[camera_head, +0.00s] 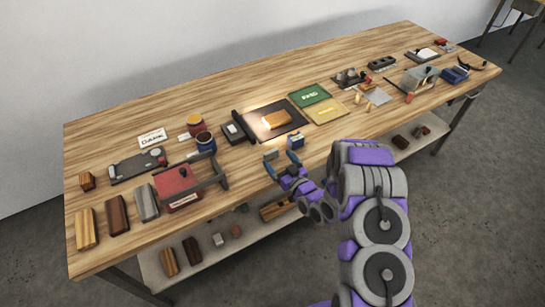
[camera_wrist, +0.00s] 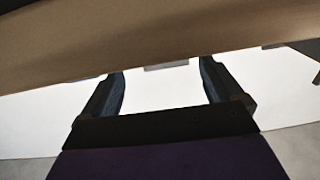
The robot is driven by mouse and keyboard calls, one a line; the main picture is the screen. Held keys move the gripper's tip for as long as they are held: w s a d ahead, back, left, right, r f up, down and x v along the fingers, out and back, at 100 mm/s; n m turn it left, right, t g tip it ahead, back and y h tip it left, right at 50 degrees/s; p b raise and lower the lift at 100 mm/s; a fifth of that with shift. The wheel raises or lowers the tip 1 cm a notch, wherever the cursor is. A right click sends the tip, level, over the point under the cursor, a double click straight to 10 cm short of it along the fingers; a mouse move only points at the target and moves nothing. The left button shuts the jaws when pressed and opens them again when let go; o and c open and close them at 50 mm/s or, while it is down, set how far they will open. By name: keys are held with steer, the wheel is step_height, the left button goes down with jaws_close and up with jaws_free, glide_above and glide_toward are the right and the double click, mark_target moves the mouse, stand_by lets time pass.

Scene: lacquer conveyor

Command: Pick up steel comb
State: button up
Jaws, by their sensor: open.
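My gripper (camera_head: 281,165) is open at the front edge of the wooden table, with nothing between its fingers. A small grey piece (camera_head: 270,154) lies at the table edge just beyond the fingertips; it may be the steel comb, but it is too small to tell. In the wrist view, my open fingers (camera_wrist: 162,70) point toward the table edge. A thin grey piece (camera_wrist: 167,66) shows between and beyond the fingertips, under the brown table edge (camera_wrist: 170,35). I cannot tell whether it is the same piece.
A blue-topped item (camera_head: 295,142) stands just right of the grey piece. A red box (camera_head: 175,183) stands left. A lower shelf (camera_head: 213,255) holds several blocks.

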mark_target(272, 154)
steer(key=x, duration=0.1)
steer(key=b+x, duration=0.1)
steer(key=x, duration=0.1)
steer(key=a+x, duration=0.1)
steer(key=shift+a, duration=0.1)
steer(key=shift+w+r, duration=0.1)
steer(key=shift+w, duration=0.1)
steer(key=shift+w+d+r, duration=0.1)
steer(key=shift+d, duration=0.25)
steer(key=shift+a, duration=0.55)
steer(key=c, duration=0.6)
steer(key=shift+d, duration=0.3)
steer(key=c, duration=0.5)
